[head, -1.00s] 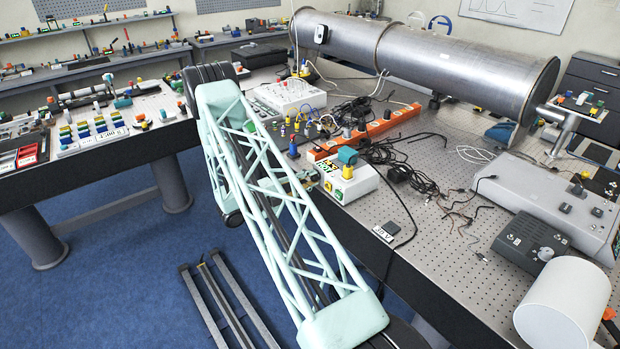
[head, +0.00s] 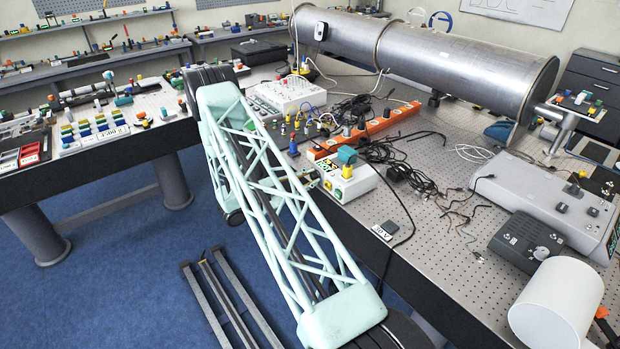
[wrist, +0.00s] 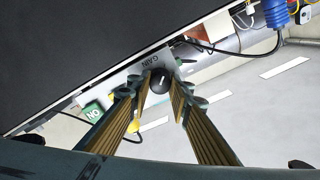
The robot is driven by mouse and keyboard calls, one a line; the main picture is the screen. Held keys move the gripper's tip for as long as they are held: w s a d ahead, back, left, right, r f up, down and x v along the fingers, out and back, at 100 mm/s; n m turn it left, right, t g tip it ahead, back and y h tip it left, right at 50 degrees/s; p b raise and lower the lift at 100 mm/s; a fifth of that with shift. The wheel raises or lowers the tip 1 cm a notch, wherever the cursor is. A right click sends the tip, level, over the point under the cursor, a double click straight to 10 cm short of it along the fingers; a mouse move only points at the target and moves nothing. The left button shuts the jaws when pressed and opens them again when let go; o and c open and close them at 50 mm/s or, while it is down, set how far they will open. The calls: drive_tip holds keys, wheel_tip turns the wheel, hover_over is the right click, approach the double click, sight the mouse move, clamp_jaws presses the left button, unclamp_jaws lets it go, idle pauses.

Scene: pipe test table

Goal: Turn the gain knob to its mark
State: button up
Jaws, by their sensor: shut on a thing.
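In the wrist view the gain knob (wrist: 158,82) is a small dark round knob with a pale pointer line. It sits on a light panel beside the printed word GAIN (wrist: 151,61), which appears upside down. My gripper (wrist: 155,92) has its two ribbed fingers on either side of the knob, shut on it. The mark for the knob cannot be made out.
A green ON label (wrist: 92,112) and a yellow part (wrist: 133,126) are close to the left finger. A dark flat surface (wrist: 70,50) fills the upper left. In the head view a white box (head: 349,186) stands at the table edge amid loose cables.

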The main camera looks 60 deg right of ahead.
drive_tip(key=shift+n, duration=0.3)
drive_tip(key=o, duration=0.9)
drive_tip(key=shift+v, duration=6)
